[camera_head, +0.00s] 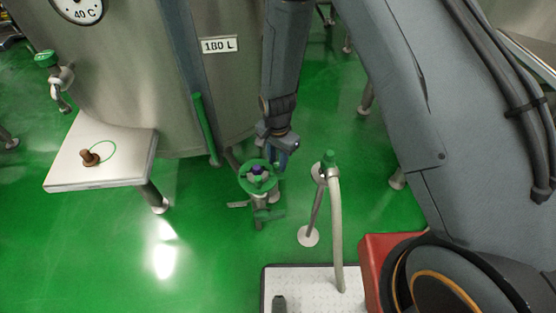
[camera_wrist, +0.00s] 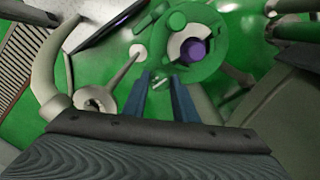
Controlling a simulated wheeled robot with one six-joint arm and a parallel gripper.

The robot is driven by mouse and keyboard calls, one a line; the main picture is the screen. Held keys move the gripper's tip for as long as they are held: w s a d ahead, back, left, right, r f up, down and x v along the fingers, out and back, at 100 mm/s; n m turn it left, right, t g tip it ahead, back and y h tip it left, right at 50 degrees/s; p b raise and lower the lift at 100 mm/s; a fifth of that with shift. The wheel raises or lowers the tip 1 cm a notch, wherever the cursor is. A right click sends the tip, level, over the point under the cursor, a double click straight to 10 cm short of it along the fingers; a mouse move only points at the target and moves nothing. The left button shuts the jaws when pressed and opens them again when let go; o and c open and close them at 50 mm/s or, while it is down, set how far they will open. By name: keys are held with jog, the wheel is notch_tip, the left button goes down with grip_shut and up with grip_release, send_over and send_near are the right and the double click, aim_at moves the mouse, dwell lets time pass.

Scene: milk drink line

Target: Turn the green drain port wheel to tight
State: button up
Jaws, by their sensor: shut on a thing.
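The green drain port wheel (camera_head: 243,180) sits low in front of the steel tank, on a pipe fitting, with a purple hub (camera_head: 257,170) in its middle. It also shows in the wrist view (camera_wrist: 214,62), with a round green knob (camera_wrist: 177,20) on its rim. My gripper (camera_head: 281,161) reaches down to the wheel's right side in the head view. In the wrist view, its two blue fingers (camera_wrist: 160,88) stand a little apart with their tips at the wheel's near edge. They are shut on the wheel's rim; the exact contact is hard to see.
The steel tank (camera_head: 120,95) stands close behind the wheel, with a green-gripped bar (camera_head: 205,130) beside it. A side shelf (camera_head: 125,170) juts out left. Green floor is open at lower left.

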aim_at(278, 163)
jog(key=shift+w, duration=0.1)
jog(key=o, duration=1)
jog(key=shift+o, duration=0.2)
jog(key=shift+r, duration=0.1)
notch_tip(278, 163, up, 8)
jog(key=shift+f+b, duration=0.2)
jog(key=shift+b, duration=0.45)
jog(key=shift+d+r, duration=0.15)
jog(key=shift+r, duration=0.05)
jog(key=s+d+r+n, duration=0.4)
jog(key=s+d+r, duration=0.2)
jog(key=d+r, duration=0.2)
jog(key=s+d+r+n, duration=0.3)
jog(key=s+d+r, duration=0.3)
jog(key=d+r, duration=0.3)
jog(key=shift+s+d+r+n+t, duration=0.15)
jog(key=shift+s+d+n+t, duration=0.2)
jog(key=shift+d, duration=0.8)
